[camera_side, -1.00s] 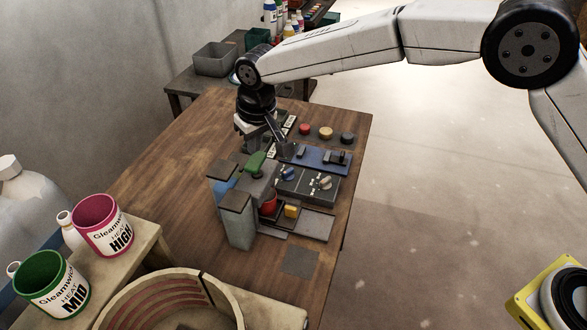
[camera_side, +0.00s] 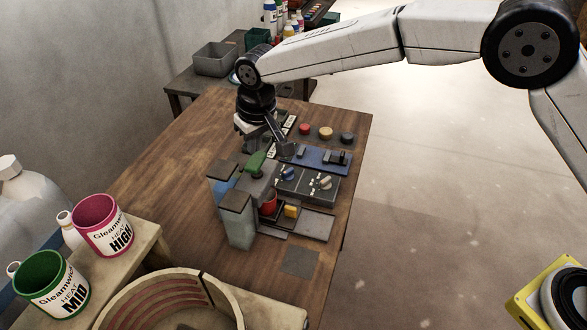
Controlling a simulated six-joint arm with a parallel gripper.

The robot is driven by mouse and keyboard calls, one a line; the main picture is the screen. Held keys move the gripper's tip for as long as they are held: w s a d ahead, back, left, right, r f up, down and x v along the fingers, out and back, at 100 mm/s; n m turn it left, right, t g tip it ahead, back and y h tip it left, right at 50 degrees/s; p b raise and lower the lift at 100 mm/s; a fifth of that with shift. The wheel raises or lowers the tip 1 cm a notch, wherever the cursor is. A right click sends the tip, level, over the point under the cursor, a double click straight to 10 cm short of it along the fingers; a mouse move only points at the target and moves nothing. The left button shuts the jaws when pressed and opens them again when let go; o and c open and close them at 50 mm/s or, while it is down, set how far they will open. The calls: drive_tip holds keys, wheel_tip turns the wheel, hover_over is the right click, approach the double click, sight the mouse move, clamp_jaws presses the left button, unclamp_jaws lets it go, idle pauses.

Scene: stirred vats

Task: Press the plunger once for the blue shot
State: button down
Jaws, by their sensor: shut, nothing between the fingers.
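My gripper (camera_side: 256,146) points down over the middle of the bench, its fingers shut and empty. Its tips are small and partly hidden, right by a green handle (camera_side: 256,161) on a grey block; I cannot tell whether they touch it. A tank with a blue side (camera_side: 221,184) and a dark square lid stands left of the block. A pale tank (camera_side: 238,230) with a similar lid stands in front of it. I cannot tell for sure which part is the plunger for the blue shot.
Red, tan and dark knobs (camera_side: 326,133) stand at the back right. A blue panel (camera_side: 325,158) and a dark panel with two knobs (camera_side: 308,184) lie right of the block. The left of the wooden bench (camera_side: 170,165) is clear.

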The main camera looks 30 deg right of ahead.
sight(256, 160)
drive_tip(key=shift+f, duration=2.2)
drive_tip(key=shift+r, duration=0.15)
idle(0.5)
drive_tip(key=shift+r, duration=4.45)
drive_tip(key=shift+d, duration=0.1)
drive_tip(key=s+d+f+m, duration=0.1)
drive_tip(key=s+d, duration=0.3)
drive_tip(key=d, duration=0.5)
drive_tip(key=s+d+f+m, duration=0.15)
drive_tip(key=s+d, duration=0.25)
drive_tip(key=d, duration=0.6)
drive_tip(key=s+d+f, duration=0.2)
drive_tip(key=s+d, duration=0.3)
drive_tip(key=s, duration=0.3)
drive_tip(key=s+d+f, duration=0.3)
drive_tip(key=s+d, duration=0.2)
drive_tip(key=s, duration=0.3)
drive_tip(key=shift+s+d+h, duration=0.3)
drive_tip(key=shift+s+d, duration=0.05)
drive_tip(key=shift+d, duration=0.05)
